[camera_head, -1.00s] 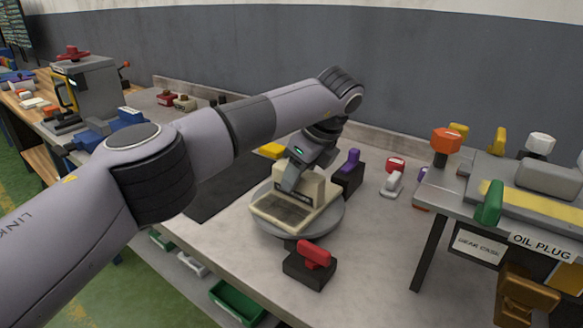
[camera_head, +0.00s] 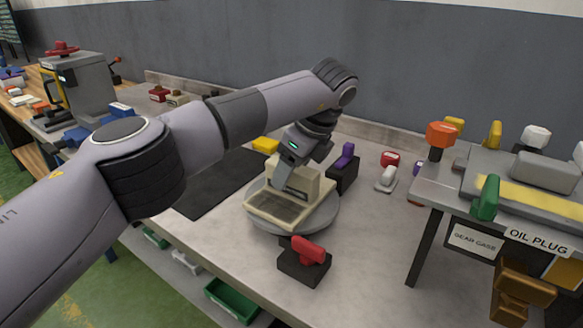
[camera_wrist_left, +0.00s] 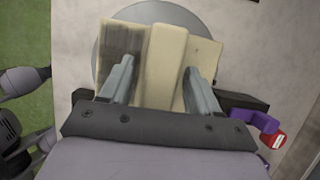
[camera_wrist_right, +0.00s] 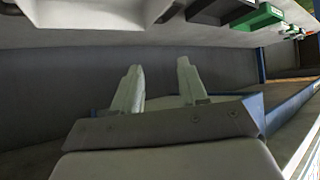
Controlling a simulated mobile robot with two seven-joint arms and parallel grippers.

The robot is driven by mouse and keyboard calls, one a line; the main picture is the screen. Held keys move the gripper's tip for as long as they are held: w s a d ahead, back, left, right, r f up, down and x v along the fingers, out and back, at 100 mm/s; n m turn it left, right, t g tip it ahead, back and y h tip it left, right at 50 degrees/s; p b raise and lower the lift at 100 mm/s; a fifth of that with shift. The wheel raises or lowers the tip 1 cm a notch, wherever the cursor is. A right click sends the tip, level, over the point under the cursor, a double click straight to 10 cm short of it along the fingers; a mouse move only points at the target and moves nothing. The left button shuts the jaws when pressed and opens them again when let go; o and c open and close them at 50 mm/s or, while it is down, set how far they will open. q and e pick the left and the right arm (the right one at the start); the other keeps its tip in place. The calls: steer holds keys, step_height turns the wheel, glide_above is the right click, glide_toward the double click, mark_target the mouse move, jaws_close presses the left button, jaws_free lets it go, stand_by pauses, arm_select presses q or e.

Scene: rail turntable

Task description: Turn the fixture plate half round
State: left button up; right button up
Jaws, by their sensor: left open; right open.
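The cream fixture plate (camera_head: 268,212) sits on a round grey turntable (camera_head: 325,222) on the bench. It has a raised block across it, which shows as an upright bar (camera_wrist_left: 164,62) in the left wrist view. My left gripper (camera_head: 286,190) is over the plate, pointing down. In the left wrist view its open fingers (camera_wrist_left: 158,75) stand on either side of the bar, with a gap visible on each side. My right gripper (camera_wrist_right: 160,85) is open and empty in the right wrist view, away from the plate; it does not show in the head view.
A black block with a red handle (camera_head: 308,250) stands in front of the turntable. A black block with a purple lever (camera_head: 346,158) stands close behind it. A grey stand (camera_head: 435,190) with coloured knobs is at the right. A dark mat (camera_head: 215,185) lies left.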

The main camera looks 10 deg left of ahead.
arm_select(q)
steer(key=shift+v, duration=3.55)
